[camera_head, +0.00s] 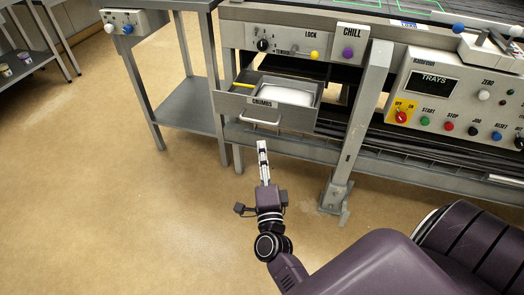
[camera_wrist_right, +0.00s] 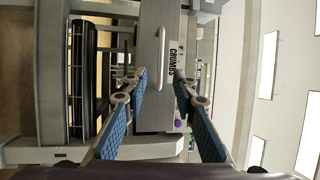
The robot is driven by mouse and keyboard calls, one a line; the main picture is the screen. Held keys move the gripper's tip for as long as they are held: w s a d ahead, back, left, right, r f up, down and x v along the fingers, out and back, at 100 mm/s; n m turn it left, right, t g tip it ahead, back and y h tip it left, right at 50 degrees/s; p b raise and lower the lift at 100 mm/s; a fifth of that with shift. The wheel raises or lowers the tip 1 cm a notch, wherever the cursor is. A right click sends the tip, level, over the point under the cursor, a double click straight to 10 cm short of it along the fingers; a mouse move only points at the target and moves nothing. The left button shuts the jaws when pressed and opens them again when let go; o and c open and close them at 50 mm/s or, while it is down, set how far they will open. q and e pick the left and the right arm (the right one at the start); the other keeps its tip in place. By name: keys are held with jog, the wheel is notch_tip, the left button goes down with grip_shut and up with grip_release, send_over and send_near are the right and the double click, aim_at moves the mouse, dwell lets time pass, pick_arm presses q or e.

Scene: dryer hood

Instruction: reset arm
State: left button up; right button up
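My right gripper (camera_head: 263,150) reaches up from the bottom of the head view, just in front of the grey CRUMBS drawer (camera_head: 283,118). In the right wrist view the right gripper (camera_wrist_right: 160,84) is open, with its two blue-padded fingers apart and nothing between them. The drawer front (camera_wrist_right: 152,100) and its silver handle (camera_wrist_right: 161,45) lie beyond the fingertips. The drawer is pulled out, and a white block or tray insert (camera_head: 288,95) shows inside it. My left gripper is not in view.
The machine frame carries a grey leg (camera_head: 358,130), a LOCK panel (camera_head: 290,42), a purple CHILL button (camera_head: 348,52) and a TRAYS control panel (camera_head: 450,95). A metal side table (camera_head: 188,105) stands at left. The tan floor (camera_head: 110,200) in front is clear.

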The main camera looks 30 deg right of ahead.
dwell(0.3)
